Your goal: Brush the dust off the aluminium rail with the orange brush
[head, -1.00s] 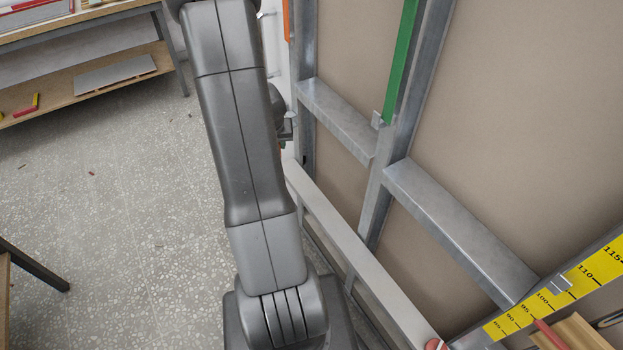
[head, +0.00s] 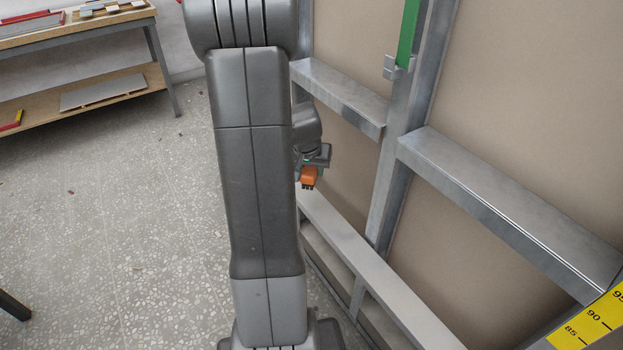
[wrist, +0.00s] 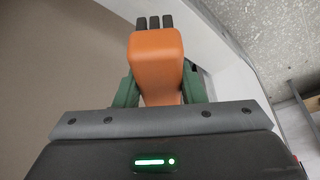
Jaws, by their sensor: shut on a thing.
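My gripper (head: 316,160) is shut on the orange brush (head: 309,176), just right of my arm in the head view. In the wrist view the brush (wrist: 156,62) sits between the green fingers of my gripper (wrist: 158,92), its dark bristles pointing away from me. A pale metal rail (head: 375,265), likely the aluminium one, runs low along the wall frame. The brush appears near its far part. In the wrist view a pale rail (wrist: 203,35) passes behind the bristles; I cannot tell whether they touch. No dust can be made out.
Grey studs and cross rails (head: 505,210) frame the brown wall panels on the right. A green strip (head: 407,30) runs up a stud. A yellow scale (head: 598,320) is at lower right. A workbench (head: 75,30) stands at far left. The speckled floor between is largely clear.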

